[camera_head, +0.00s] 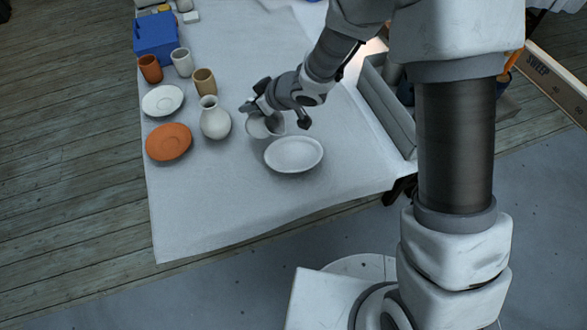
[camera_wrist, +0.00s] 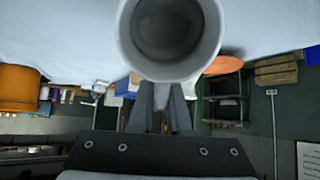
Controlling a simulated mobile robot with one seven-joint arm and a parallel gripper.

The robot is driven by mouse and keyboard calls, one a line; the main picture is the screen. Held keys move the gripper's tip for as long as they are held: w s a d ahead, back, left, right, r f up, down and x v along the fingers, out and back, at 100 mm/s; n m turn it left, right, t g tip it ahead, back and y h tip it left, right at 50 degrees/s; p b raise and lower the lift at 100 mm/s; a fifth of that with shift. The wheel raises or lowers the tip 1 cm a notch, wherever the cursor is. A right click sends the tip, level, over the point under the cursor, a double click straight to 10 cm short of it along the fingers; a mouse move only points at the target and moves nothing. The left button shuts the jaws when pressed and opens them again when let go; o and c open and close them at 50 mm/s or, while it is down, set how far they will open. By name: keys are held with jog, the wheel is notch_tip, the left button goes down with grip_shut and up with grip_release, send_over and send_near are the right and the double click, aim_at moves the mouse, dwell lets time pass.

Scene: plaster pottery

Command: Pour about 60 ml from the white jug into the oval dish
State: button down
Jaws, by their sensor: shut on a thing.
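The white jug (camera_wrist: 207,60) is in my gripper (camera_wrist: 161,108), and its round mouth faces the wrist camera. In the head view the jug (camera_head: 257,128) is tilted, with its opening toward the oval dish. My gripper (camera_head: 256,104) is shut on it from above and behind. The white oval dish (camera_head: 293,154) lies flat on the cloth, just below and right of the jug in the picture. The jug's inside looks dark grey in the wrist view; I cannot tell how much liquid it holds. No stream shows.
Left of the jug stand a pale vase (camera_head: 214,120), a tan cup (camera_head: 204,82), a white cup (camera_head: 182,62) and a terracotta cup (camera_head: 150,68). A white saucer (camera_head: 163,100), an orange plate (camera_head: 169,142) and a blue box (camera_head: 156,36) are farther left. The front cloth (camera_head: 220,215) is clear.

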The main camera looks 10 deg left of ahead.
jog(key=shift+r, duration=0.15)
jog(key=shift+b, duration=0.55)
jog(key=y+b, duration=0.1)
jog(key=b, duration=0.2)
jog(key=y+b, duration=0.1)
jog(key=b, duration=0.2)
jog(key=shift+s+d+t+b, duration=0.2)
jog(key=shift+d+t+b, duration=0.1)
jog(key=shift+d+t, duration=0.1)
jog(key=shift+r, duration=0.1)
jog(key=shift+s+d+t+y+b, duration=0.1)
jog(key=shift+d+t+y+b, duration=0.3)
jog(key=shift+b, duration=0.8)
jog(key=shift+s+d+r+y+b, duration=0.2)
jog(key=shift+r+y+b, duration=0.35)
jog(key=shift+b, duration=1.35)
